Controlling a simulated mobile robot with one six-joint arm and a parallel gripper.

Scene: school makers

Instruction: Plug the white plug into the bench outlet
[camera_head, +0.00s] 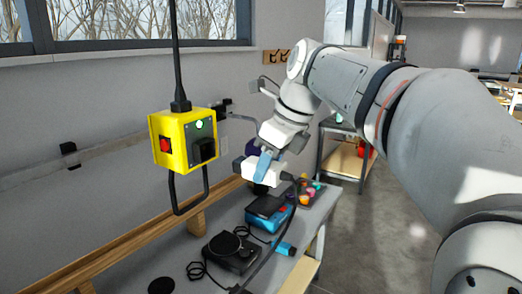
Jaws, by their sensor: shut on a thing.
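The white plug (248,172) is in the middle of the view, above the back of the bench. My gripper (263,165), with a blue finger showing, is shut on it and holds it off the bench top. A black cord (291,215) runs from the plug's right end down to the bench. A yellow outlet box (172,150) hangs to the left, apart from the plug. It has a red switch, a lit green lamp and a black part on its right face. Whether this black part is an open socket cannot be told.
The bench (225,207) holds a black device (231,255), a blue-and-black box (268,212), a blue cylinder (284,248) and colored pieces. The yellow box hangs from a black cable (177,55), with a black loop (174,198) below. A wall rail (115,144) runs behind.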

